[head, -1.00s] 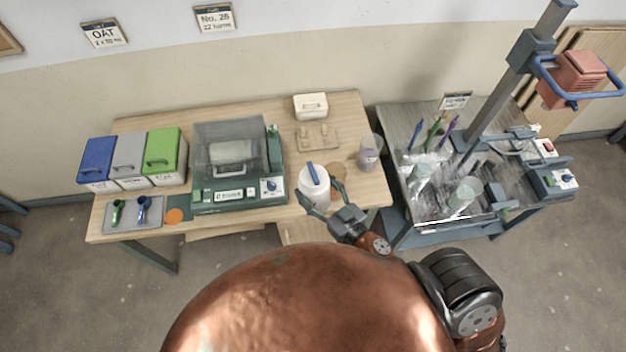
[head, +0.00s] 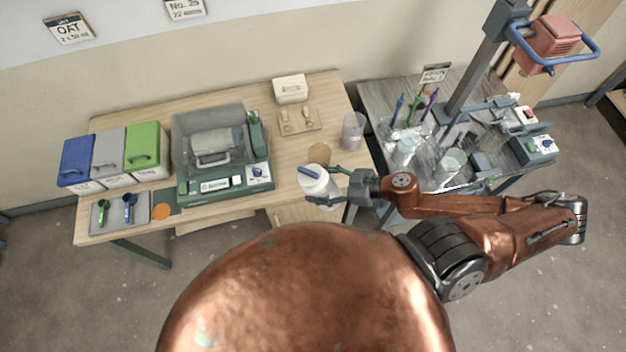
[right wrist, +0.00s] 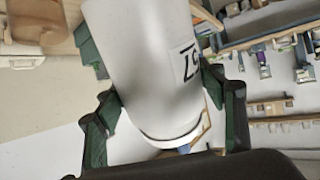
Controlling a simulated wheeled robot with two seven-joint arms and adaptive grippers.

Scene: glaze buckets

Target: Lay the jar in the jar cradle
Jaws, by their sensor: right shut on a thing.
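My right gripper (head: 334,186) is shut around the jar's body. In the right wrist view the jar (right wrist: 150,70) lies between my green fingers (right wrist: 165,110), and dark lettering shows on its side. A wooden board with small upright pegs (head: 299,122), which looks like the jar cradle, lies behind the jar, empty. My left gripper is not in view.
A machine with a clear cover (head: 209,125) stands left of the jar. A cream box (head: 290,88) sits behind the pegged board.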

